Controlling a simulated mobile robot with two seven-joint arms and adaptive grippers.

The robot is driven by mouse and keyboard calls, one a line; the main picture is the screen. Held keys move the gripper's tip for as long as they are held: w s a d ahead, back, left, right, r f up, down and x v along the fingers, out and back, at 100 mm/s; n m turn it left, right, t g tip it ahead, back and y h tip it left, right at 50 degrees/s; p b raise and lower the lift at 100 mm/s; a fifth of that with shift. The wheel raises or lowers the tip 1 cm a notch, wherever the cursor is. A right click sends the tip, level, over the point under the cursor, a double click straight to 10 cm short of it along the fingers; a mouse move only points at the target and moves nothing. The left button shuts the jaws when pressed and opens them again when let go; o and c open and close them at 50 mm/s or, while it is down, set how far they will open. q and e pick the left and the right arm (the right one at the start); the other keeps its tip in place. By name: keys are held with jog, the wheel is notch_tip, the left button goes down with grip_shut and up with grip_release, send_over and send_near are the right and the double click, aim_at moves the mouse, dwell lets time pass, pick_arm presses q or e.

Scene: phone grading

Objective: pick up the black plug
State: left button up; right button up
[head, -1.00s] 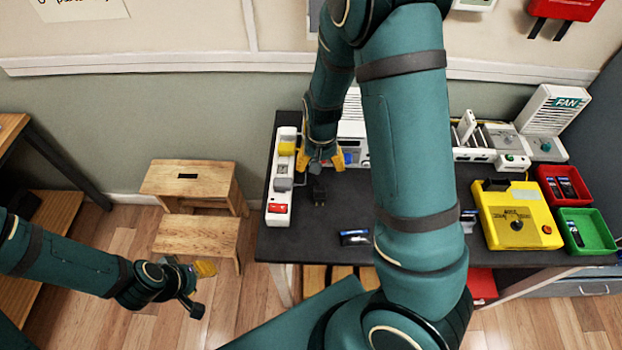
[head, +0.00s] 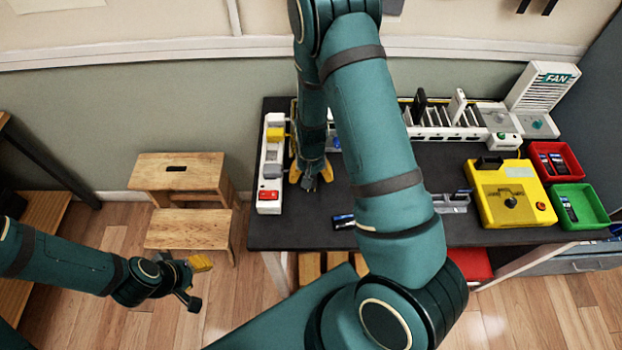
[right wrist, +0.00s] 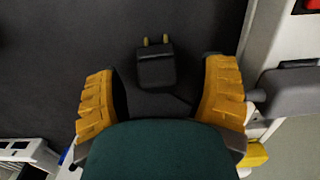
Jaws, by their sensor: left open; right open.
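The black plug (right wrist: 156,68) lies on the dark tabletop in the right wrist view, its two brass pins pointing up in the picture. My right gripper (right wrist: 161,100) is open, with its yellow fingers on either side of the plug's near end and nothing held. In the head view my right gripper (head: 311,175) is low over the table's left part and mostly hides the plug. My left gripper (head: 198,282) is open and empty, out over the floor left of the table.
A white power strip (head: 270,175) with a yellow plug and a red switch stands just left of my right gripper. A dark battery (head: 343,221) lies near the front edge. A yellow tester (head: 511,197), red bin (head: 556,148) and green bin (head: 599,200) stand at right.

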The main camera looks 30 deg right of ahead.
jog(key=shift+f, duration=0.55)
grip_shut()
jog(key=shift+r, duration=0.15)
